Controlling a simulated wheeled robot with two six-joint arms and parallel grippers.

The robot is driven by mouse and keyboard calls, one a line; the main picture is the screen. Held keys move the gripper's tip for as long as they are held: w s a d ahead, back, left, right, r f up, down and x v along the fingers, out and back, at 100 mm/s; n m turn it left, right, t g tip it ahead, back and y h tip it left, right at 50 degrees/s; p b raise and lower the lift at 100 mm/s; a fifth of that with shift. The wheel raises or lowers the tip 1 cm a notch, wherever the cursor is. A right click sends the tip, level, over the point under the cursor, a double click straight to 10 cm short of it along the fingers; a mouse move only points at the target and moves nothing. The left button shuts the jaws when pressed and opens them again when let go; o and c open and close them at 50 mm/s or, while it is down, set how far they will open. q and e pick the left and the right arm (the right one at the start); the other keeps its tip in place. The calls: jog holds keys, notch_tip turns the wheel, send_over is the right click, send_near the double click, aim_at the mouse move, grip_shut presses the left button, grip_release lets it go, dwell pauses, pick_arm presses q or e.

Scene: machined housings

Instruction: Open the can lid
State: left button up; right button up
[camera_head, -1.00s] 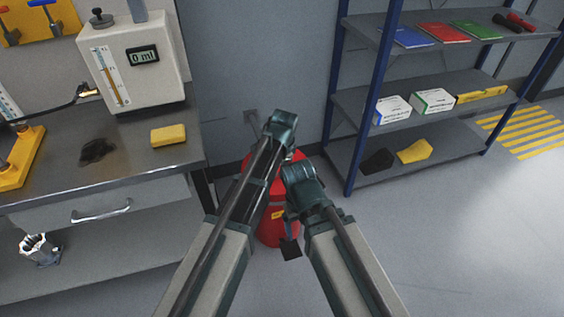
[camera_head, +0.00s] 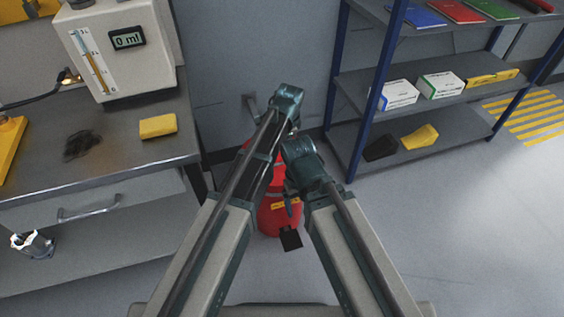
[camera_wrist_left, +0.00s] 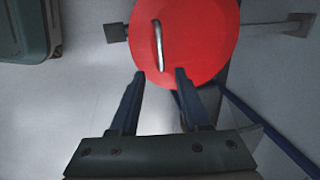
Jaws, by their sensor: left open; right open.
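A red can (camera_head: 280,218) stands on the floor between the workbench and the shelf, partly hidden behind my arms. In the left wrist view its round red lid (camera_wrist_left: 200,35) lies flat, with a curved metal handle (camera_wrist_left: 158,45) on it. A dark square plate (camera_wrist_left: 116,32) sticks out at the can's side. My left gripper (camera_wrist_left: 160,73) is open, its fingertips at the lid's near edge below the handle, with nothing between them; contact cannot be told. My right gripper (camera_head: 291,207) is open in front of the can, small and partly hidden by its arm.
A workbench (camera_head: 110,165) with a gauge box (camera_head: 125,55), yellow sponge (camera_head: 157,127) and drawer is at left. A blue-posted shelf (camera_head: 440,120) with boxes and books is at right. The wall is close behind the can. The floor at right (camera_head: 470,240) is clear.

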aim_at(282, 164)
pick_arm(q)
jog(key=f+b, duration=0.3)
jog(key=f, duration=0.1)
jog(key=w+f+b, duration=0.1)
jog(key=f+b, duration=0.3)
jog(key=w+f+b, duration=0.1)
jog(key=f+b, duration=0.3)
jog(key=shift+w+a, duration=0.15)
jog(key=shift+a, duration=0.25)
jog(key=shift+r, duration=0.1)
jog(key=shift+c, duration=0.4)
grip_shut()
dwell(0.4)
